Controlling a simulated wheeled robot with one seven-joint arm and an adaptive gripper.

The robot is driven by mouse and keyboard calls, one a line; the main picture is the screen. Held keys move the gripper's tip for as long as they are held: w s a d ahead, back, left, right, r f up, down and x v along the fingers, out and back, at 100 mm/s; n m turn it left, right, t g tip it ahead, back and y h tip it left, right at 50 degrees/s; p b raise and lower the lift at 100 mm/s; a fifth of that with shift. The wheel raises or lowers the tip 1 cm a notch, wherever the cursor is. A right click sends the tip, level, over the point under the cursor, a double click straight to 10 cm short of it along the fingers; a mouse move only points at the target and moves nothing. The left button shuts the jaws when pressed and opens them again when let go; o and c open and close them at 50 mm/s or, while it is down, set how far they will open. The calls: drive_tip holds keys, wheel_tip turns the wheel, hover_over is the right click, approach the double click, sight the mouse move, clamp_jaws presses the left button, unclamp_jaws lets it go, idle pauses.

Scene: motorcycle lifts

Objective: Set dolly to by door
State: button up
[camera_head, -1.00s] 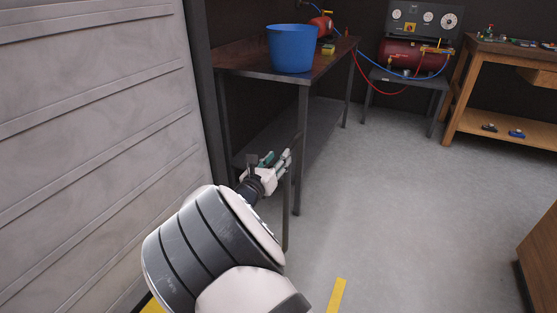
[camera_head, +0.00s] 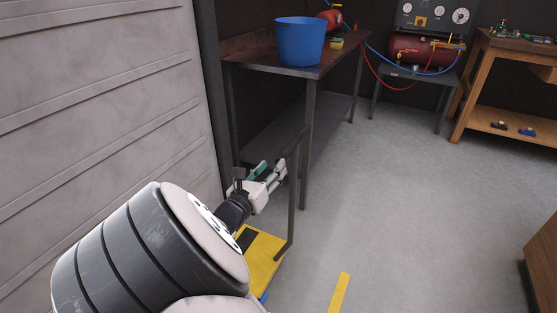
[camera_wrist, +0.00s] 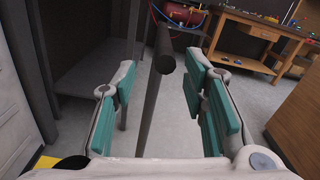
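The dolly has a yellow platform (camera_head: 266,262), low on the floor beside the pale door, and a dark tubular handle (camera_head: 293,205) rising from it. My arm hides part of the platform. My gripper (camera_head: 278,174) is at the upper part of the handle in the head view. In the wrist view my gripper (camera_wrist: 160,100) is open, and the dark handle tube (camera_wrist: 148,108) runs between its green pads, apart from both. The large pale ribbed door (camera_head: 100,100) fills the left of the head view.
A metal workbench (camera_head: 308,120) with a blue bucket (camera_head: 299,42) stands just behind the handle. A red compressor (camera_head: 415,48), a wooden bench (camera_head: 500,85) and a wooden cabinet (camera_head: 541,270) stand farther right. A yellow floor strip (camera_head: 339,293) lies on otherwise clear grey floor.

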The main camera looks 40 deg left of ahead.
drive_tip(key=shift+v, duration=1.5)
